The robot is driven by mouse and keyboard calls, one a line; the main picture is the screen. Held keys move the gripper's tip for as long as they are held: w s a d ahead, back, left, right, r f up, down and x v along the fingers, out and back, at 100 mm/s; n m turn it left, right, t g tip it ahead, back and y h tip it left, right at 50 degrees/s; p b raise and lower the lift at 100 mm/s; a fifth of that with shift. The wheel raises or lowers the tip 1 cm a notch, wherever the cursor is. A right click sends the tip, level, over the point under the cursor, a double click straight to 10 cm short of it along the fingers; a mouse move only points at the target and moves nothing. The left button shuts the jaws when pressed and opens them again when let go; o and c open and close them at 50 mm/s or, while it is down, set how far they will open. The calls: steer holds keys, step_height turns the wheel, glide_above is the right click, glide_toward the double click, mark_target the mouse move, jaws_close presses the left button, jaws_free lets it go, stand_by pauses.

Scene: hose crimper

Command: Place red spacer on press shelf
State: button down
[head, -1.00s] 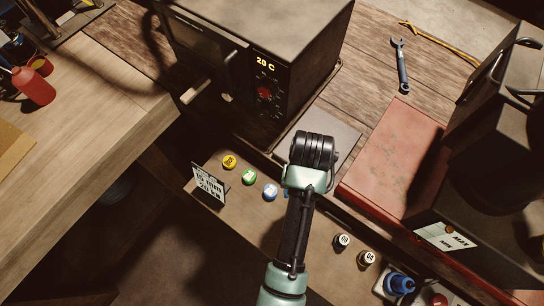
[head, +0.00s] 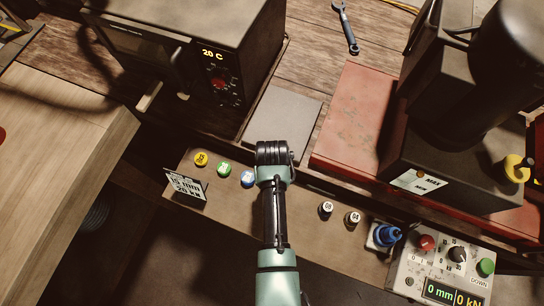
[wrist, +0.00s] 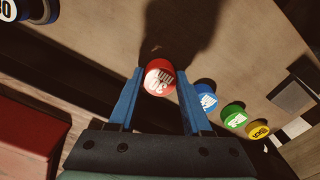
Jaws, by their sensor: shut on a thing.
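The red spacer (wrist: 160,77), a small round piece with white lettering on its face, is between the blue fingertips of my gripper (wrist: 159,74) in the wrist view. My gripper is shut on it. In the head view my own arm hides the fingers and the red spacer. The arm's end is over the brown ledge in front of the press, right of the blue spacer (head: 248,179). I cannot tell from these views whether the red spacer touches the ledge (head: 300,227).
The green spacer (head: 224,169) and yellow spacer (head: 201,159) stand left of the blue one, behind a sign (head: 185,186). Two white-topped dark pieces (head: 326,208) stand right of my arm. The dark press (head: 440,130) on its red base, a control box (head: 440,265) and an oven (head: 190,50) surround the ledge.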

steer(key=shift+f, duration=0.15)
steer(key=shift+c, duration=1.7)
jaws_free()
